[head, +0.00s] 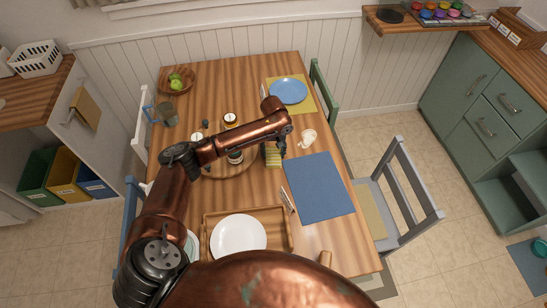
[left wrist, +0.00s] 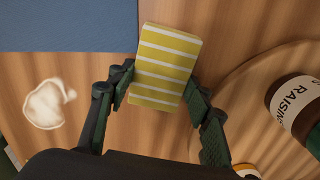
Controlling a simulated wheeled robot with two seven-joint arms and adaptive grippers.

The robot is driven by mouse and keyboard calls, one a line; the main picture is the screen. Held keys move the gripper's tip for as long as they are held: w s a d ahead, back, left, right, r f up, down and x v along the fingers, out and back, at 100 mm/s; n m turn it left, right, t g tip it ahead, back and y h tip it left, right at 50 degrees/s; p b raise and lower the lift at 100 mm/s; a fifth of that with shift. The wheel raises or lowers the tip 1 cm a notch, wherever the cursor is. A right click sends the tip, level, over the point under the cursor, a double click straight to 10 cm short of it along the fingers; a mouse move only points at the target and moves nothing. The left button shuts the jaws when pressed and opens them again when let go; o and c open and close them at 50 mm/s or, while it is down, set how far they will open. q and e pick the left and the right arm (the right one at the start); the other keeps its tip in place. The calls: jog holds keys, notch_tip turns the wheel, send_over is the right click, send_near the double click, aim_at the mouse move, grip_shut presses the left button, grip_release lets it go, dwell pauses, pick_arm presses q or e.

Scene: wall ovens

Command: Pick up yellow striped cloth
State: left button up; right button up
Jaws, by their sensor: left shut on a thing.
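The yellow cloth with white stripes (left wrist: 166,62) lies between the two fingers of my left gripper (left wrist: 160,80) in the left wrist view. The fingers are at its two long sides, and the gripper is shut on it. In the head view the cloth (head: 273,156) shows just below the end of my left arm, between the round wooden board and the blue placemat. Most of the gripper (head: 279,146) is hidden by the arm there. I cannot tell whether the cloth touches the table. My right gripper is not in view.
A blue placemat (head: 318,188) lies to the right on the wooden table (head: 215,83). A round board (head: 235,170) with jars is on the left; one jar (left wrist: 298,105) is near the gripper. A whitish patch (head: 307,138) is close by. A tray (head: 277,216) holds a white plate.

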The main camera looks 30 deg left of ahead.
aim_at(274, 154)
pick_arm(q)
jog(key=shift+r, duration=0.1)
jog(key=shift+r, duration=0.55)
notch_tip(274, 154, up, 2)
jog(key=shift+d+r+p, duration=0.15)
jog(key=shift+r+p, duration=0.05)
jog(key=shift+p, duration=0.25)
jog(key=s+d+r+p, duration=0.3)
jog(key=s+d+r, duration=0.2)
jog(key=d+r, duration=0.4)
jog(key=d, duration=0.3)
jog(key=shift+d+r, duration=0.15)
jog(key=shift+d, duration=0.25)
